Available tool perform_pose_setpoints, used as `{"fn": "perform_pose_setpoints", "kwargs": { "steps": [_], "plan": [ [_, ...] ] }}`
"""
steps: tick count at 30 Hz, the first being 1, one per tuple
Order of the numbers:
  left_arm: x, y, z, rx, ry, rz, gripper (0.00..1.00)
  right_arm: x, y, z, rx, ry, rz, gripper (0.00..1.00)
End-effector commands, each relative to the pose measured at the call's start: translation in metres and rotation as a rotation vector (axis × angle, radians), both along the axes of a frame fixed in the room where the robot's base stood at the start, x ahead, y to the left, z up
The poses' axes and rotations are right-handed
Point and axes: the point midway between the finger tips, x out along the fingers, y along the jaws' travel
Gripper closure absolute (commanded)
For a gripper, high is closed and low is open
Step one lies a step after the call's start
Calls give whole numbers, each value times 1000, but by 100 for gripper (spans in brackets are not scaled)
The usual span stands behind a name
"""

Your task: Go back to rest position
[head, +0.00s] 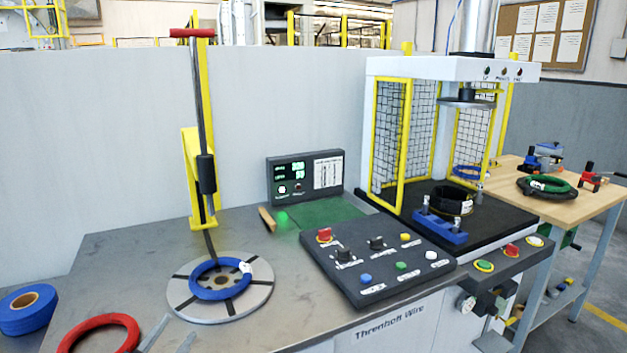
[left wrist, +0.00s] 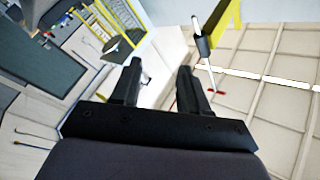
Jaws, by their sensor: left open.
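My left gripper (head: 170,338) shows only as two grey fingertips at the bottom edge of the head view. In the left wrist view my left gripper (left wrist: 160,72) has its two dark fingers spread, with nothing between them. In the head view a blue coil (head: 194,287) with a white tag lies on the round slotted turntable (head: 253,298), just beyond the fingertips. A red coil (head: 75,333) lies left of the fingertips, partly cut off by the frame. My right gripper is not in view.
A blue tape roll (head: 28,322) lies at the left edge. A lever post with a red handle (head: 193,33) stands behind the turntable. A control panel (head: 372,290) sits to the right. A caged press (head: 440,68) holds a dark coil (head: 450,201). A wooden bench (head: 592,193) stands far right.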

Motion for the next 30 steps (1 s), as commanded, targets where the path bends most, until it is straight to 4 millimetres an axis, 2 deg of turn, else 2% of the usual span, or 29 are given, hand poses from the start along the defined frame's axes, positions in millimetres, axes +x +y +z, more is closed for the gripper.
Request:
{"fn": "perform_pose_setpoints", "kwargs": {
  "steps": [1,5,6,9,12,15,18,30],
  "plan": [
    [-16,-2,-32,-59,108,22,56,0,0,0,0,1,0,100],
    [-60,-7,-102,-191,367,85,56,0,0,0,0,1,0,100],
    [-76,-9,-122,-227,447,105,56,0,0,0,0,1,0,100],
    [-119,-15,-166,-314,635,152,56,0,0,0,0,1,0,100],
    [-158,-22,-198,-382,792,191,56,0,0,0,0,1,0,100],
    [-188,-28,-217,-429,900,218,56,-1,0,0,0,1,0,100],
    [-204,-31,-227,-454,959,233,56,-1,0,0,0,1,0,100],
    [-209,-32,-230,-460,976,237,56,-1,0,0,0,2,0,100]
  ]
}}
